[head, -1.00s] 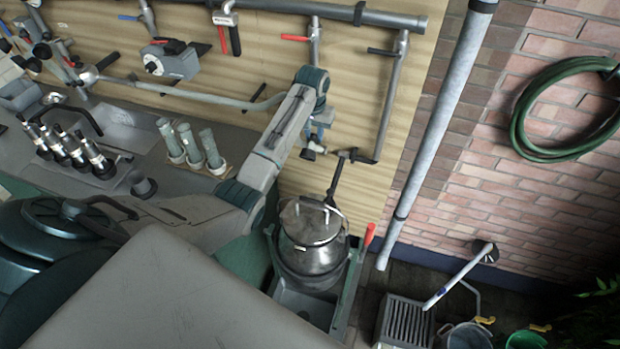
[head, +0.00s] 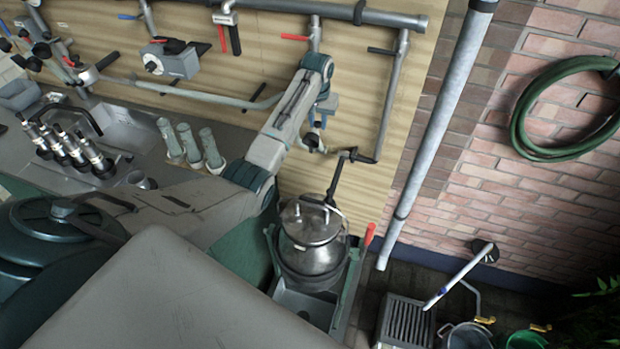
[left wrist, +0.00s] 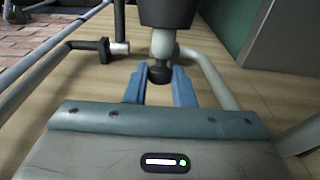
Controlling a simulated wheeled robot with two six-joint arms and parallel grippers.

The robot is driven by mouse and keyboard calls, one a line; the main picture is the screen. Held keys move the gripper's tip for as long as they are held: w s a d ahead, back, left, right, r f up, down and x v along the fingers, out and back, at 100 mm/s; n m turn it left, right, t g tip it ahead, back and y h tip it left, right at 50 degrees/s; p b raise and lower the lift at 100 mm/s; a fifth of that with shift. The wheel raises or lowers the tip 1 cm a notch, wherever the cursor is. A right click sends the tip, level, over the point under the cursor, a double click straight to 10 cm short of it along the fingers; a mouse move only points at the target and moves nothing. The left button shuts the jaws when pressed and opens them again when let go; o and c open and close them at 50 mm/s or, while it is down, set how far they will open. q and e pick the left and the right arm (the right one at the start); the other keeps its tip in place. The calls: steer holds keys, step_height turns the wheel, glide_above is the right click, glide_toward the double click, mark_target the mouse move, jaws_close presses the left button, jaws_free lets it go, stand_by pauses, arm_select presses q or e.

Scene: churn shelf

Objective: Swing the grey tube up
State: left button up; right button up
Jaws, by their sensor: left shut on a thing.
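My left gripper (head: 314,138) is low on the wooden board, above the steel churn (head: 312,238). In the left wrist view its blue fingers (left wrist: 160,88) are shut on a dark round knob (left wrist: 159,73). A pale ball and a thick dark cylinder (left wrist: 168,12) are right beyond the knob. A curved grey tube (left wrist: 208,75) passes behind the fingers. In the head view a grey tube (head: 200,98) runs along the board and passes behind my arm. I cannot tell whether the knob belongs to it. My right gripper is not in view.
A downpipe with a black handle (head: 346,155) is close to the right of my left gripper. A red lever (head: 369,235) sticks up beside the churn. Cylinders in a rack (head: 190,145) stand on the counter at left. A green hose (head: 522,125) hangs on the brick wall.

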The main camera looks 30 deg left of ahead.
arm_select(q)
steer(key=shift+w+a, duration=0.1)
steer(key=shift+w, duration=0.25)
steer(key=o, duration=0.8)
steer(key=shift+w, duration=0.2)
steer(key=shift+s+r, duration=0.15)
steer(key=shift+r, duration=2.85)
steer(key=shift+s+r, duration=0.25)
steer(key=shift+r, duration=0.45)
